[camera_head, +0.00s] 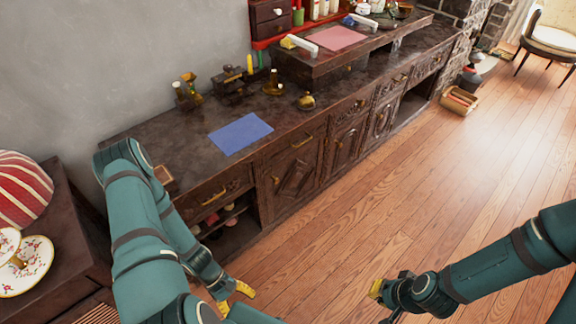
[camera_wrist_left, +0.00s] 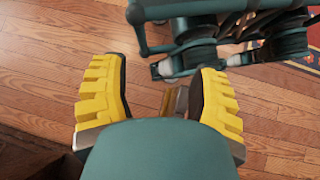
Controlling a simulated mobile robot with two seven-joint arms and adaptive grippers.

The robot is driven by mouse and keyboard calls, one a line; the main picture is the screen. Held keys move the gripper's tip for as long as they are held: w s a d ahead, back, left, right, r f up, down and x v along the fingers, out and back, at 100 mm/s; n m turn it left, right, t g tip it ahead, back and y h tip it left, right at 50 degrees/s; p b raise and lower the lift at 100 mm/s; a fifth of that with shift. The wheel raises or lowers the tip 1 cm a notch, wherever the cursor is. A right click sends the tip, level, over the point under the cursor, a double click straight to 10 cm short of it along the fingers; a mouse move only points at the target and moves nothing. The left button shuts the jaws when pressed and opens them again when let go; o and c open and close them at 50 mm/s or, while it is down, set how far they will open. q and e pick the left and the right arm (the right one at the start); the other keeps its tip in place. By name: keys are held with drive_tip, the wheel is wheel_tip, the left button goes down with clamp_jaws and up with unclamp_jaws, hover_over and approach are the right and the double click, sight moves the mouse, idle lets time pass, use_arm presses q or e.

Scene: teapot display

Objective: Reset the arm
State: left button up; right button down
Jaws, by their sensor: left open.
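My left arm comes in from the left, in front of the dark carved cabinet. My left gripper (camera_head: 234,298) hangs low over the wooden floor, beside the cabinet's front. In the left wrist view its two yellow-padded fingers (camera_wrist_left: 161,98) are spread apart, with floor behind them and no held object visible. My right gripper (camera_head: 382,300) is over the floor at the lower right, clear of the cabinet. One yellow fingertip shows there, and its opening is not clear.
The cabinet (camera_head: 160,143) carries a blue mat (camera_head: 240,133), a small brass pot (camera_head: 306,101) and brass holders (camera_head: 273,84). A raised shelf behind has a pink mat (camera_head: 337,38). A side table with a red striped dome (camera_head: 22,190) stands at left. Floor at right is largely free.

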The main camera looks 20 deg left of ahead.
use_arm(q)
drive_tip(key=w+d+r+m+t+y, duration=0.3)
drive_tip(key=w+d+r+m+y, duration=0.2)
drive_tip(key=w+d+r+m, duration=0.7)
wheel_tip(320, 180, up, 4)
drive_tip(key=w+d, duration=0.1)
drive_tip(key=d, duration=0.1)
drive_tip(key=shift+d+f+m+t, duration=0.25)
drive_tip(key=shift+d+m+t, duration=0.05)
drive_tip(key=shift+t, duration=0.1)
